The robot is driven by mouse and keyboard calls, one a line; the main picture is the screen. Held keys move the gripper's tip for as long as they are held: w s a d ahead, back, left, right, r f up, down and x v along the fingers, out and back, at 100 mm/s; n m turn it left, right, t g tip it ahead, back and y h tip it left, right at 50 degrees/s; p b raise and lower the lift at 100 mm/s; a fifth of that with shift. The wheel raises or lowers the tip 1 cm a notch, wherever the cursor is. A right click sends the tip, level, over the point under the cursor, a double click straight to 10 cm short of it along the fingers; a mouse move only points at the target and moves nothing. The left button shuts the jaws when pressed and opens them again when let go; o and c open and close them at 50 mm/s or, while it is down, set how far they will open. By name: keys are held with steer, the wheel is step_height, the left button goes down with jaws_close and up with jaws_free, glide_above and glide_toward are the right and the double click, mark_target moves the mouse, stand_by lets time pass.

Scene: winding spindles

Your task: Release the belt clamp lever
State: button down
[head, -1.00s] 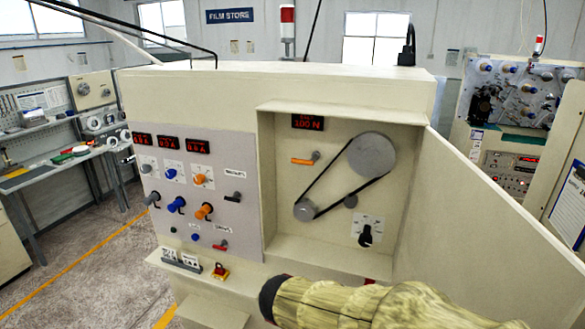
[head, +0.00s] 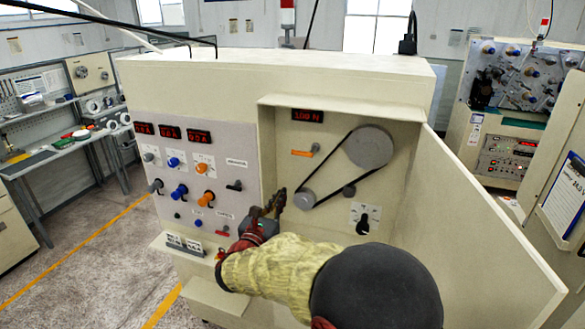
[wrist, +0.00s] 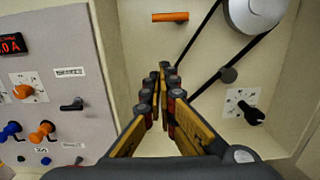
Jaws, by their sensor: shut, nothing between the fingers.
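An orange lever (head: 302,153) lies about level on the back wall of the open belt compartment, left of the black belt (head: 330,168) and below the red display. In the wrist view the orange lever (wrist: 170,17) shows at the top, beyond my fingertips. A black lever (head: 234,186) sits on the grey panel left of the compartment; it also shows in the wrist view (wrist: 71,104). I cannot read the labels. My gripper (head: 279,196) is shut and empty in front of the compartment's left part, below the orange lever and apart from it. Its fingertips (wrist: 164,70) show in the wrist view.
The belt runs around a large grey pulley (head: 370,146) and a small one (head: 304,199). A black knob (head: 363,223) is at the compartment's lower right. The open door (head: 475,220) stands out on the right. Blue and orange knobs crowd the grey panel (head: 215,143).

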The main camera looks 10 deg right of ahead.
mark_target(302, 154)
stand_by(0.4)
steer(key=w+d+r+p, duration=0.4)
steer(key=w+d, duration=0.1)
steer(key=w, duration=0.4)
steer(key=shift+w+d+r, duration=0.15)
steer(key=shift+w+d, duration=0.1)
steer(key=shift+s, duration=0.1)
steer(key=shift+b, duration=0.4)
